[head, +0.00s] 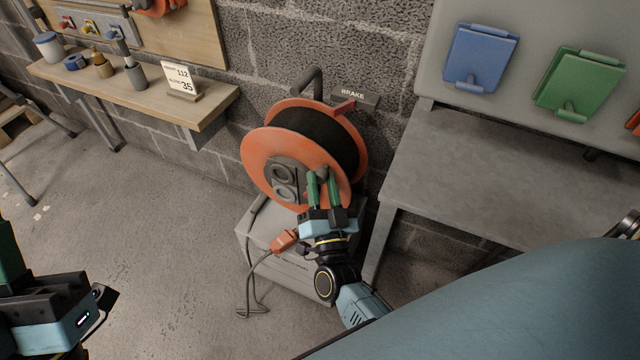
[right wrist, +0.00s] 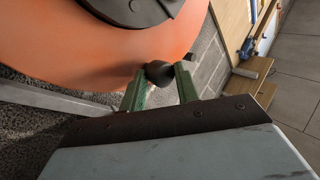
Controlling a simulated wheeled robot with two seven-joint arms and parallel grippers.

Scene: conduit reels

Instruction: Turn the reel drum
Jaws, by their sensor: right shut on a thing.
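The reel drum (head: 268,150) has orange flanges and dark cable wound between them, and it stands on a grey base box (head: 290,255). Its orange front flange fills the upper left of the right wrist view (right wrist: 60,50). A dark round knob (right wrist: 159,72) sticks out from the flange near its edge. My right gripper (head: 322,176) is at the lower right of the flange, its green fingers shut on the knob; the fingers also show in the right wrist view (right wrist: 162,82).
A brake lever (head: 340,108) with a BRAKE sign (head: 354,94) sits above the drum. An orange plug (head: 285,241) on a cord hangs at the box front. A grey bench (head: 480,165) is at right, a wooden shelf (head: 215,108) at left.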

